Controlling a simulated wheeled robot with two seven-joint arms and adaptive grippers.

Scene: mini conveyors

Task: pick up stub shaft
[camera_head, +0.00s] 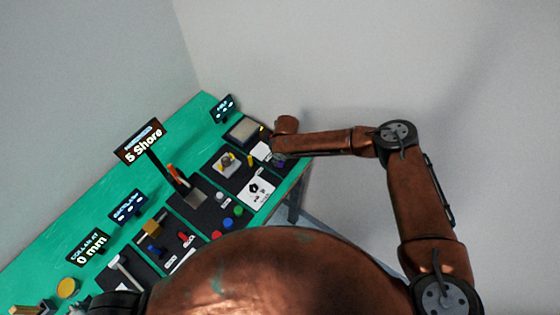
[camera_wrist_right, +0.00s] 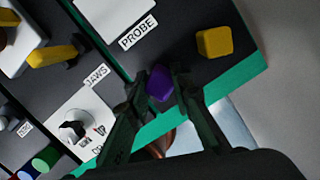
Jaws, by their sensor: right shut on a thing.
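My right gripper (camera_wrist_right: 159,76) is shut on a purple piece (camera_wrist_right: 159,85), seen between its two dark fingers in the right wrist view. Its lower part is hidden by the fingers, and I cannot tell from its shape alone whether it is the stub shaft. In the head view, the right gripper (camera_head: 279,157) is small and over the far right end of the green bench (camera_head: 207,101), partly hidden by my arm. I do not see my left gripper.
A yellow block (camera_wrist_right: 214,42) sits beside the gripper, near the PROBE label (camera_wrist_right: 138,31). A white JAWS panel with a knob (camera_wrist_right: 76,127) is at lower left. Several signs, including the 5 Shore sign (camera_head: 142,142), stand along the bench's back. Open floor lies beyond the bench edge.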

